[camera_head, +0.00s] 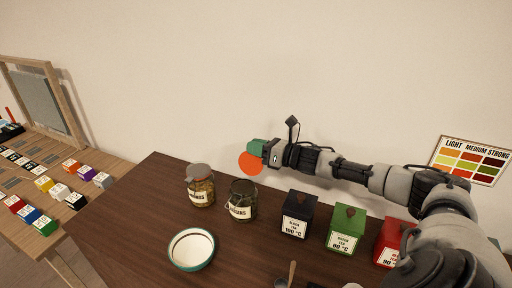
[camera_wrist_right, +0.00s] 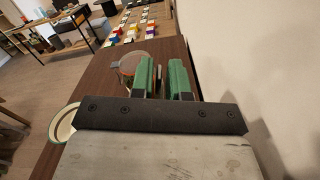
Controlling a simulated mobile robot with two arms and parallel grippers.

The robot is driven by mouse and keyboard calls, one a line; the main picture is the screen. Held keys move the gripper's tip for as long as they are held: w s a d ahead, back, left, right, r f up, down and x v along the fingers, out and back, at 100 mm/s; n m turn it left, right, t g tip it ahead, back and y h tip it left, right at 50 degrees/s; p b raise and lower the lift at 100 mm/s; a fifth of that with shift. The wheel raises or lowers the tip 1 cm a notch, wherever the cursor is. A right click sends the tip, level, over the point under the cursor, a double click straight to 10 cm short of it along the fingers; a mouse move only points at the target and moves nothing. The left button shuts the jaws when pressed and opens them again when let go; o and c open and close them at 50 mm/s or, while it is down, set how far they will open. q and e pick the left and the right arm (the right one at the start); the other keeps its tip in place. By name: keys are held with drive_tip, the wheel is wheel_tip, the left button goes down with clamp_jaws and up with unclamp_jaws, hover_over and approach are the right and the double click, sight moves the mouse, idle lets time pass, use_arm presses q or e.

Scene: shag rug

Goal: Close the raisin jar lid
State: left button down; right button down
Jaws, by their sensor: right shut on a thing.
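The raisin jar (camera_head: 242,203) stands upright on the dark table, dark inside, with a white label and wire at its rim. A round orange disc (camera_head: 250,163), which looks like the jar's lid seen on its inner face, stands tilted up just above and behind the jar's mouth. My right gripper (camera_head: 257,150), with green fingers, is at the disc's upper right edge and shut on it. The fingers show in the wrist view (camera_wrist_right: 166,80), where the hold itself is mostly hidden. Whether the disc touches the jar cannot be told. My left gripper is not in view.
A second jar (camera_head: 201,190) with a grey lid stands left of the raisin jar. A cream bowl (camera_head: 192,248) is in front. Black (camera_head: 298,215), green (camera_head: 346,230) and red (camera_head: 392,242) tea boxes stand to the right. The wall is close behind.

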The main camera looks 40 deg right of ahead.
drive_tip(key=shift+s+a+f+n+b, duration=0.2)
drive_tip(key=shift+n+b, duration=0.1)
drive_tip(key=shift+b, duration=0.25)
drive_tip(key=a+n+b, duration=0.1)
drive_tip(key=b, duration=0.1)
drive_tip(key=s+a+n+b, duration=0.1)
drive_tip(key=n+b, duration=0.1)
drive_tip(key=b, duration=0.1)
drive_tip(key=a+n+b, duration=0.1)
drive_tip(key=b, duration=0.1)
drive_tip(key=shift+s+a+r+n+b, duration=0.15)
drive_tip(key=shift+s+a+n+b, duration=0.1)
drive_tip(key=shift+s+n+b, duration=0.1)
drive_tip(key=shift+s+a+r+n+b, duration=0.1)
drive_tip(key=shift+s+a+n+b, duration=0.25)
drive_tip(key=shift+a+n+b, duration=0.45)
drive_tip(key=shift+d, duration=0.1)
drive_tip(key=c, duration=1.3)
unclamp_jaws()
drive_tip(key=shift+d, duration=0.15)
